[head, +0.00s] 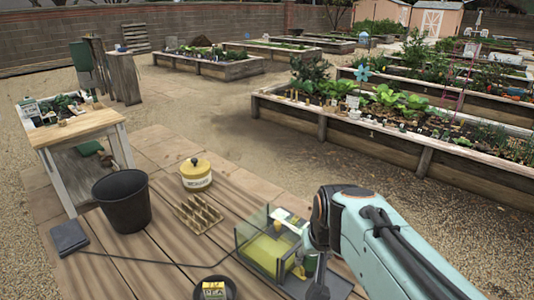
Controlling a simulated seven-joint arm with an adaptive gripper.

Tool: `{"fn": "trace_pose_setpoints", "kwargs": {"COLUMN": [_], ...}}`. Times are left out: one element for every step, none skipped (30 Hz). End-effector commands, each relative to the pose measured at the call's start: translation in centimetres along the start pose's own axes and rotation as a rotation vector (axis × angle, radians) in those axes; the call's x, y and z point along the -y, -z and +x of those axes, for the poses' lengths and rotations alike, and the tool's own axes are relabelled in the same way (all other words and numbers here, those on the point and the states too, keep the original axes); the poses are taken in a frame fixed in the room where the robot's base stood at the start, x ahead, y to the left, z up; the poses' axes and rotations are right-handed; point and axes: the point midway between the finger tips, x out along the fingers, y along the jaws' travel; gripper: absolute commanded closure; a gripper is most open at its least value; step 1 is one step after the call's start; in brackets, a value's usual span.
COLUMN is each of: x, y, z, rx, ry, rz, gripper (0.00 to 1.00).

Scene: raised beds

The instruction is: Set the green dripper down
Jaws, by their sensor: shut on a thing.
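My gripper (302,258) is at the lower middle right, partly hidden by my own wrist and seen over the right side of a clear-walled box. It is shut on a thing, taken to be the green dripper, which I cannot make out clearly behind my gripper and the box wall. The clear box (243,238) has greenish edges and a yellow-green inside, and stands on the wooden table (150,262). I cannot tell whether the held thing touches the box or the table.
Left of the box are a slotted wooden rack (198,214), a yellow-lidded pot (196,174) and a black bucket (122,200). A dark bowl with a yellow packet (214,290) sits at the front edge. A dark flat block (69,237) lies far left. Planted raised beds (390,140) stand beyond.

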Motion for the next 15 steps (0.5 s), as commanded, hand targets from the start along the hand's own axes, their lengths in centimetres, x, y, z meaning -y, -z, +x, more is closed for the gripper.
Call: {"fn": "trace_pose_setpoints", "kwargs": {"x": [0.3, 0.5, 0.8, 1.1, 1.3, 1.5, 1.7, 1.8, 1.9, 1.9, 1.9, 1.8, 1.8, 1.7, 1.6], "y": [1.0, 1.5, 1.7, 1.8, 1.7, 1.2, 0.8, 0.3, -0.5, -1.3, -2.0, -3.1, -3.8, -4.5, -5.3], "z": [0.4, 1.0, 2.4, 3.6, 4.9, 6.6, 7.9, 9.1, 10.7, 11.8, 12.8, 14.0, 14.7, 15.3, 16.0], "rx": [0.001, 0.004, 0.009, 0.011, 0.012, 0.014, 0.014, 0.013, 0.013, 0.014, 0.014, 0.013, 0.013, 0.011, 0.01], "ry": [-0.001, -0.001, 0.001, 0.002, 0.003, 0.004, 0.005, 0.006, 0.006, 0.006, 0.005, 0.006, 0.006, 0.006, 0.006], "rz": [-0.002, -0.004, -0.008, -0.01, -0.011, -0.014, -0.015, -0.015, -0.014, -0.014, -0.013, -0.013, -0.012, -0.012, -0.01], "gripper": [0.92, 0.92, 0.92, 0.92, 0.92, 0.92, 0.92, 0.92, 0.92, 0.92, 0.92, 0.92, 0.92, 0.92, 0.92]}}
